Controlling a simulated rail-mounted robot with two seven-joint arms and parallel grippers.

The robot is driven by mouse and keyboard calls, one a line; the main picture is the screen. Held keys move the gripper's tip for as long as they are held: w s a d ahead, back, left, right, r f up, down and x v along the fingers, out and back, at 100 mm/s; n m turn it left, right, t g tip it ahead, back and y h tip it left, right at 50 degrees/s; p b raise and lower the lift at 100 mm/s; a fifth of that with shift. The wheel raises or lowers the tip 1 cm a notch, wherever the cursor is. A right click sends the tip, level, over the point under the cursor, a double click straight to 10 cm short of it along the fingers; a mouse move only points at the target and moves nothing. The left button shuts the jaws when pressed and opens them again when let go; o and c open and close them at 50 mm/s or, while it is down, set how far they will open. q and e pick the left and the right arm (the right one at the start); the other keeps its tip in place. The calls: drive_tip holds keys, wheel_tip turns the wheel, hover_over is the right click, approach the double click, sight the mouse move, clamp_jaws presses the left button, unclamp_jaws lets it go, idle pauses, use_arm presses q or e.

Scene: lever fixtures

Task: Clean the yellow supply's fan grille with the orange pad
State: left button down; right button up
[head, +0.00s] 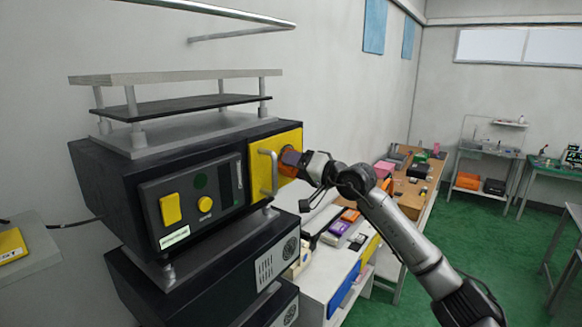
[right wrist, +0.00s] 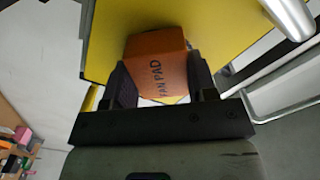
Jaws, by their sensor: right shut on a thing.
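The yellow supply's side panel (head: 288,140) sits at the right end of the top black unit, with a grey bar handle (head: 268,174) on it. The yellow surface also fills the upper right wrist view (right wrist: 225,28). The orange pad (right wrist: 156,64), lettered "FAN PAD", is between the fingers of my right gripper (head: 293,162), which is shut on it. The pad's far end is at the yellow surface; I cannot tell whether it touches. The yellow supply's fan grille is not visible, perhaps hidden behind pad and gripper. My left gripper is not in view.
Lower black units (head: 190,290) with round fan grilles (head: 290,248) stand below. A raised shelf (head: 175,76) sits on top. A bench (head: 335,265) with several coloured items runs behind my right arm. Green floor (head: 465,235) is open at right.

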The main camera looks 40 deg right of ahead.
sight(288, 170)
drive_tip(key=shift+w+d, duration=0.7)
drive_tip(key=shift+d, duration=1.65)
drive_tip(key=shift+s+a, duration=0.25)
drive_tip(key=shift+a, duration=0.75)
drive_tip(key=shift+s+a, duration=0.2)
drive_tip(key=shift+a, duration=0.8)
drive_tip(key=shift+s+a+f+b, duration=0.1)
drive_tip(key=shift+s+a+b, duration=0.1)
drive_tip(key=shift+a, duration=0.4)
drive_tip(key=shift+s+a+f+b, duration=0.1)
drive_tip(key=shift+s+a+b, duration=0.1)
drive_tip(key=shift+a, duration=0.4)
drive_tip(key=shift+s+a+r, duration=0.15)
drive_tip(key=shift+s+a, duration=0.05)
drive_tip(key=shift+a, duration=0.45)
